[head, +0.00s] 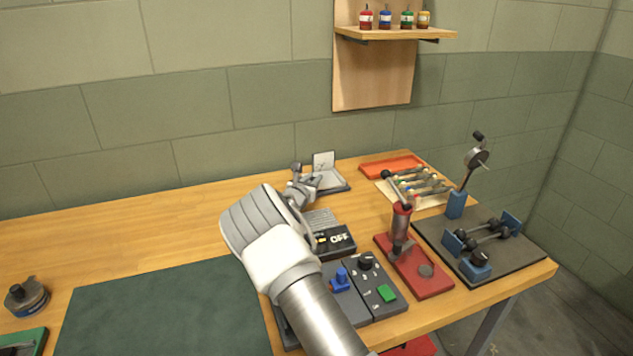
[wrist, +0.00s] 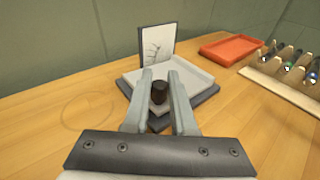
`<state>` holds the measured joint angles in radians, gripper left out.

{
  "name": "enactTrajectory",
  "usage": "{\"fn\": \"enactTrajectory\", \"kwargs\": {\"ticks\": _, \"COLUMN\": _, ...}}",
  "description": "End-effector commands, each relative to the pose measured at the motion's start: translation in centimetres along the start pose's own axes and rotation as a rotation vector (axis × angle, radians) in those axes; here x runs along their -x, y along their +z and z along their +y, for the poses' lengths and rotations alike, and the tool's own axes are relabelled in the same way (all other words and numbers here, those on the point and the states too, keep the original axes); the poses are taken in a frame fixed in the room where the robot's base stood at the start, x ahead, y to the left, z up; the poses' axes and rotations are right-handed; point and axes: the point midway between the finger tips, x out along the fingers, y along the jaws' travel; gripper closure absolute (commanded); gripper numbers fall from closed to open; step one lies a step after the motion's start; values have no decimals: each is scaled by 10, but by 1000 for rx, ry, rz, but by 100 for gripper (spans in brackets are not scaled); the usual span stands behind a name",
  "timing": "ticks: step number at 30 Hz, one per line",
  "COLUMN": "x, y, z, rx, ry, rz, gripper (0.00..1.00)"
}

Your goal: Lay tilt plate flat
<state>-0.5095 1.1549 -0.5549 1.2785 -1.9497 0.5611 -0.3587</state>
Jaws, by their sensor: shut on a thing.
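The tilt plate (wrist: 188,71) is a light grey, shallow tray-like plate on a dark base, near the back of the wooden bench. In the wrist view it looks close to level, but its exact angle is hard to judge. An upright white panel (wrist: 158,46) with dark line marks stands at its back left. The device also shows in the head view (head: 327,180). My gripper (wrist: 160,88) is at the near corner of the plate, shut on a dark round knob (wrist: 159,93). In the head view my gripper (head: 312,186) partly hides this corner.
An orange tray (wrist: 232,48) and a rack (head: 416,185) of small tools lie to the right. The bench left of the plate is clear.

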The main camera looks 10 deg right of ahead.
Motion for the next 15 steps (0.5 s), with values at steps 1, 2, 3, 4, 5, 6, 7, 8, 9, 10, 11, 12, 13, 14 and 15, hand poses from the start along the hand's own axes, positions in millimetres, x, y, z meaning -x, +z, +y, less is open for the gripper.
{"fn": "enactTrajectory", "kwargs": {"ticks": 1, "x": 0, "y": -8, "z": 1, "rx": 22, "ry": -2, "rz": -16, "gripper": 100}}
{"fn": "enactTrajectory", "kwargs": {"ticks": 2, "x": 0, "y": -9, "z": 1, "rx": 31, "ry": -4, "rz": -24, "gripper": 100}}
{"fn": "enactTrajectory", "kwargs": {"ticks": 3, "x": 0, "y": -10, "z": 1, "rx": 43, "ry": -6, "rz": -32, "gripper": 100}}
{"fn": "enactTrajectory", "kwargs": {"ticks": 4, "x": 0, "y": -10, "z": 2, "rx": 49, "ry": -7, "rz": -37, "gripper": 100}}
{"fn": "enactTrajectory", "kwargs": {"ticks": 5, "x": 0, "y": -10, "z": 2, "rx": 53, "ry": -8, "rz": -41, "gripper": 100}}
{"fn": "enactTrajectory", "kwargs": {"ticks": 6, "x": 0, "y": -9, "z": 2, "rx": 57, "ry": -9, "rz": -45, "gripper": 100}}
{"fn": "enactTrajectory", "kwargs": {"ticks": 7, "x": 0, "y": -9, "z": 2, "rx": 59, "ry": -9, "rz": -47, "gripper": 100}}
{"fn": "enactTrajectory", "kwargs": {"ticks": 8, "x": 0, "y": -9, "z": 2, "rx": 60, "ry": -9, "rz": -48, "gripper": 100}}
{"fn": "enactTrajectory", "kwargs": {"ticks": 9, "x": 0, "y": -9, "z": 2, "rx": 61, "ry": -9, "rz": -47, "gripper": 100}}
{"fn": "enactTrajectory", "kwargs": {"ticks": 10, "x": 0, "y": -8, "z": 2, "rx": 61, "ry": -9, "rz": -47, "gripper": 100}}
{"fn": "enactTrajectory", "kwargs": {"ticks": 11, "x": 1, "y": -9, "z": 2, "rx": 61, "ry": -9, "rz": -47, "gripper": 100}}
{"fn": "enactTrajectory", "kwargs": {"ticks": 12, "x": 1, "y": -9, "z": 2, "rx": 61, "ry": -9, "rz": -46, "gripper": 100}}
{"fn": "enactTrajectory", "kwargs": {"ticks": 13, "x": 1, "y": -9, "z": 2, "rx": 61, "ry": -9, "rz": -46, "gripper": 100}}
{"fn": "enactTrajectory", "kwargs": {"ticks": 14, "x": 1, "y": -9, "z": 2, "rx": 61, "ry": -9, "rz": -46, "gripper": 100}}
{"fn": "enactTrajectory", "kwargs": {"ticks": 15, "x": 1, "y": -9, "z": 2, "rx": 61, "ry": -9, "rz": -45, "gripper": 100}}
